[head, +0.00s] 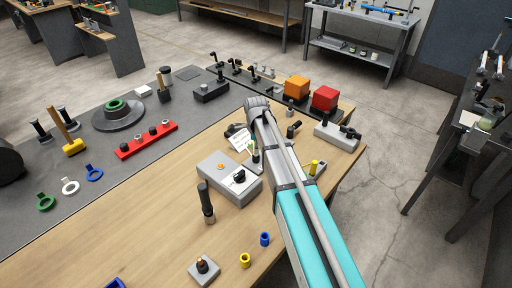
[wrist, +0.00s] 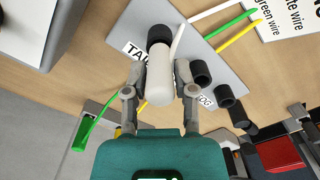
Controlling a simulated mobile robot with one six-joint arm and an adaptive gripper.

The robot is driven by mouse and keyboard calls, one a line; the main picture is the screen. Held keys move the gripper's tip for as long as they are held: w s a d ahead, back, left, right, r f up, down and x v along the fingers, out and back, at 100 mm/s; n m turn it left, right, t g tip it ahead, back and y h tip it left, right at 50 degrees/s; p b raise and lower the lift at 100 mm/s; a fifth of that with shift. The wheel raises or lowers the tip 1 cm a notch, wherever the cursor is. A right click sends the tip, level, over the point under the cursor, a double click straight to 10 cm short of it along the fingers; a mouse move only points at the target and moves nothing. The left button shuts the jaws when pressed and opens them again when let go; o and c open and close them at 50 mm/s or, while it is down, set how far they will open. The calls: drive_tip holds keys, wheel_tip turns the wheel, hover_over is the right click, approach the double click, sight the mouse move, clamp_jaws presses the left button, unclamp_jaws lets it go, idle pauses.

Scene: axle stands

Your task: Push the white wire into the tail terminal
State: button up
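In the wrist view my gripper (wrist: 161,84) has a finger on either side of a thick white rounded piece, seemingly the end of the white wire (wrist: 160,82), and looks closed on it. Its far end meets or overlaps a black round terminal (wrist: 159,36) beside a label reading "TA", the rest hidden; I cannot tell how deep it sits. A thin white strand (wrist: 178,42) shows just to its right. The terminal stands on a grey plate (wrist: 205,45). In the head view my arm covers the gripper and most of this spot.
Two more black terminals, one (wrist: 201,73) bare and one (wrist: 225,96) near a "FOG" label, stand close on the right. Green (wrist: 222,28) and yellow (wrist: 238,37) wires lie beyond. A red cube (head: 325,97) and an orange cube (head: 297,87) stand farther back. A grey box (head: 228,181) stands left of my arm.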

drive_tip(key=o, duration=0.4)
drive_tip(key=shift+c, duration=0.2)
drive_tip(key=shift+r, duration=0.2)
wheel_tip(320, 180, up, 10)
drive_tip(key=p, duration=1)
drive_tip(key=shift+f, duration=0.25)
drive_tip(key=s+d+f+b, duration=0.1)
drive_tip(key=s+d, duration=0.1)
drive_tip(key=d, duration=1.1)
drive_tip(key=s+d+f+b, duration=0.2)
drive_tip(key=s+d, duration=0.1)
drive_tip(key=d, duration=1)
drive_tip(key=s+a+f+n+b, duration=0.2)
drive_tip(key=s+a+n+b, duration=0.1)
drive_tip(key=s+a+n, duration=1.1)
drive_tip(key=shift+s+a+f+n, duration=0.35)
drive_tip(key=shift+s+n, duration=1.05)
drive_tip(key=shift+n, duration=0.6)
